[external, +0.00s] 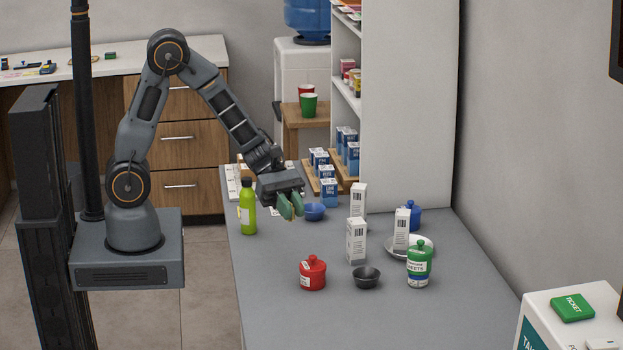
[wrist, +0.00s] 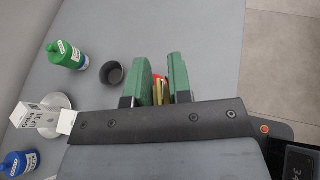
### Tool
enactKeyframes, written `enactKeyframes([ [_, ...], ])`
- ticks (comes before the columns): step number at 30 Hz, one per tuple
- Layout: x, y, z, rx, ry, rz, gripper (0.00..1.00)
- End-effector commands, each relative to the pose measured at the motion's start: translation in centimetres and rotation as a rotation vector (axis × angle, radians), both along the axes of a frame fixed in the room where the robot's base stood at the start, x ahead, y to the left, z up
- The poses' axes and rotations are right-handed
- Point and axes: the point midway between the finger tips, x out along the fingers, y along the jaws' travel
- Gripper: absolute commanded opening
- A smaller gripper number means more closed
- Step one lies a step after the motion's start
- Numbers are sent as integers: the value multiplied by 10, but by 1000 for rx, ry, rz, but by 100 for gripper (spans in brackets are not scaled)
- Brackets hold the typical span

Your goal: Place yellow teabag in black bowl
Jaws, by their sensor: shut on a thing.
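The black bowl (external: 367,279) stands on the grey counter at its front part, and it also shows in the wrist view (wrist: 112,73), left of my fingers. My gripper (external: 291,207) is above the counter, behind and to the left of the black bowl, near the blue bowl (external: 315,211). Its green fingers (wrist: 161,72) are shut on the yellow teabag (wrist: 158,91), of which a narrow yellow strip shows between them. Red also shows beside the strip; I cannot tell what it belongs to. The fingers mostly hide the teabag in the external view.
A red jar (external: 313,273) stands left of the black bowl and a green-and-white bottle (external: 419,267) right of it. A white box (external: 356,241) stands just behind it. A plate (external: 427,242) carries another box. A lime bottle (external: 248,208) is at the left edge. The front counter is clear.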

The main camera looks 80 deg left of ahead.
Motion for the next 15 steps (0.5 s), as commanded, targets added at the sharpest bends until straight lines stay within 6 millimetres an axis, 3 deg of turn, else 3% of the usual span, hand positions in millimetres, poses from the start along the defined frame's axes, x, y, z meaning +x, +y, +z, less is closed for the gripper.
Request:
enactKeyframes([
  [1, 14, -3, -9, 0, -3, 23, 0],
  [6, 76, -16, -17, -1, -7, 162, 0],
  [10, 127, -32, -11, -2, -8, 298, 0],
  [15, 166, -47, 3, -2, -5, 421, 0],
])
